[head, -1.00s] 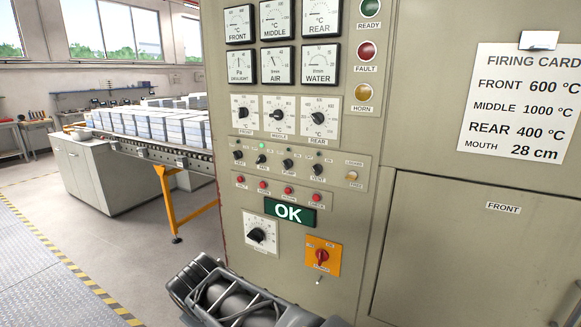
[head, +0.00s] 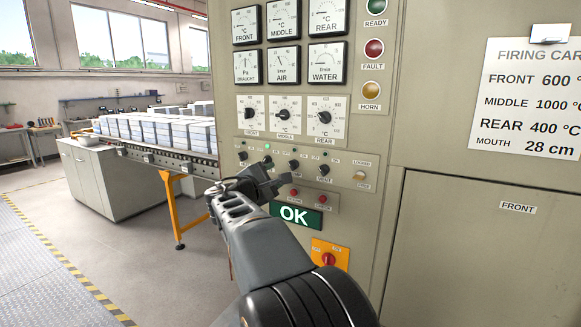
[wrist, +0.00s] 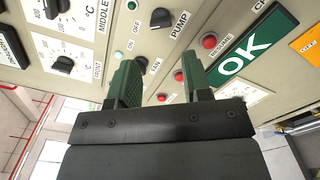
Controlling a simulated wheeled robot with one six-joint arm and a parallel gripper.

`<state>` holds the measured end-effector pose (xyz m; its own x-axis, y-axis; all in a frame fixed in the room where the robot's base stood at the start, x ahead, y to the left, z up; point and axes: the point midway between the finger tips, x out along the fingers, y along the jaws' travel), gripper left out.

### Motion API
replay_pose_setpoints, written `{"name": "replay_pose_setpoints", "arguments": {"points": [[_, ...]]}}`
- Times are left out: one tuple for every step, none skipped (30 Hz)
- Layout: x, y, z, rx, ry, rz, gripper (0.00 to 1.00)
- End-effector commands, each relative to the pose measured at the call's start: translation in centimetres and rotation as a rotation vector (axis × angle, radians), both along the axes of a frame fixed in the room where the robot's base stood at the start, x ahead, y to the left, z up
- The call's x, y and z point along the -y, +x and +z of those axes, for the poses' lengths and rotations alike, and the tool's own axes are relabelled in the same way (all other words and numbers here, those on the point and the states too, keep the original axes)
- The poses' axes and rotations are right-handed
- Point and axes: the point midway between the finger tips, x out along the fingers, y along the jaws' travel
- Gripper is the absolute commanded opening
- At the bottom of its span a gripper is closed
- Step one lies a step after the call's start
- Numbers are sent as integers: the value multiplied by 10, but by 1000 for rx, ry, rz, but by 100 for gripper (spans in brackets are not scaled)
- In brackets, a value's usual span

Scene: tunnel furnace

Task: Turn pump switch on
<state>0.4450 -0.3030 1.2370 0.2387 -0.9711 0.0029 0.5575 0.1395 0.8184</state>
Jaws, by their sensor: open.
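The pump switch (head: 294,165) is a small black knob in the row on the grey control panel. In the wrist view it is the black knob (wrist: 160,17) beside the PUMP label, near the top; which way it points is hard to tell. My gripper (head: 266,183) is in front of the panel, just below the switch row, and hides part of it. In the wrist view its green fingers (wrist: 158,80) are apart and empty. The fan knob (wrist: 140,64) shows between them, and the pump knob lies beyond the fingertips. Whether they touch the panel is unclear.
The pale green lamp (wrist: 117,57) by the fan knob looks lit; the lamp (wrist: 131,5) near the pump knob looks darker. Red buttons (wrist: 209,40) and a green OK sign (head: 297,215) are close. Orange main switch (head: 329,256) is below. A loaded conveyor (head: 170,150) stands left.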

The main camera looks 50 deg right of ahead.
Motion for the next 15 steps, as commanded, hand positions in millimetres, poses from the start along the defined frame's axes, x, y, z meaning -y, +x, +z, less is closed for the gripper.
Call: {"name": "replay_pose_setpoints", "arguments": {"points": [[11, 2, 1, -2, 1, -3, 45], [17, 4, 1, -3, 1, -3, 45], [25, 5, 2, -2, 1, -3, 45], [30, 7, 1, -2, 1, -3, 45], [36, 9, 1, -2, 2, -2, 45], [43, 10, 1, -1, 2, -2, 45], [48, 11, 1, -2, 2, -2, 45], [53, 13, 1, -1, 2, 0, 45], [60, 15, 1, -1, 2, 0, 45], [64, 16, 1, -1, 2, 0, 45], [68, 17, 1, -1, 2, 0, 45], [74, 18, 1, 0, 3, 0, 45], [77, 19, 1, 0, 3, 0, 45], [81, 20, 1, 0, 2, 1, 45], [85, 21, 1, 0, 2, 1, 45]]}}
